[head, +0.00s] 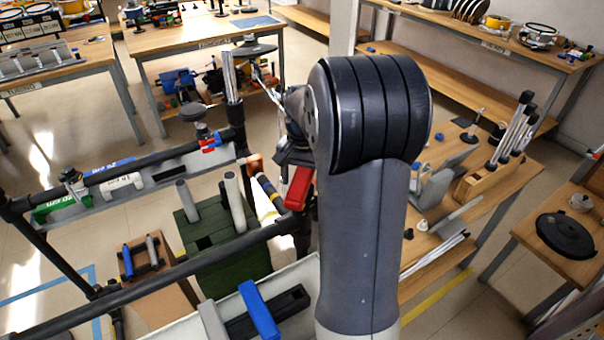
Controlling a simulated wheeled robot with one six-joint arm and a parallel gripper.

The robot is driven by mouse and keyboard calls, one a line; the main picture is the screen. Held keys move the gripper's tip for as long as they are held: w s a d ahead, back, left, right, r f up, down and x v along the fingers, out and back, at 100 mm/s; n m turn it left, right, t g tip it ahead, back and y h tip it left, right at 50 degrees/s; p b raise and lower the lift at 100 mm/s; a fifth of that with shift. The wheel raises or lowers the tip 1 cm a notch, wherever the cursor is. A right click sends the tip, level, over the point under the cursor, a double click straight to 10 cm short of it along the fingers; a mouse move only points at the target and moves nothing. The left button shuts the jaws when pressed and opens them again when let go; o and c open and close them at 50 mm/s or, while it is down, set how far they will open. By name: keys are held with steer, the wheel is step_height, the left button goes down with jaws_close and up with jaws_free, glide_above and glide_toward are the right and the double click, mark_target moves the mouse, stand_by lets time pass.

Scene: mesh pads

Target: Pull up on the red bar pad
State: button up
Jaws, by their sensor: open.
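A red block-shaped pad (298,188) stands by the black tube frame (180,266), left of my big grey arm link. It looks like the red bar pad, but how it sits on the bar is hidden. My gripper (292,155) is just above the pad, partly hidden by my arm. It is open, and its fingertips are hard to make out. I cannot tell whether it touches the pad.
A green box (212,262) with grey tubes stands inside the frame. A blue bar (259,309) lies in a pale bin in front. A wooden table (486,200) with tubes and tools is at right. Benches stand behind.

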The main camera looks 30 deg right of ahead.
steer(key=shift+c, duration=0.3)
steer(key=c, duration=1.2)
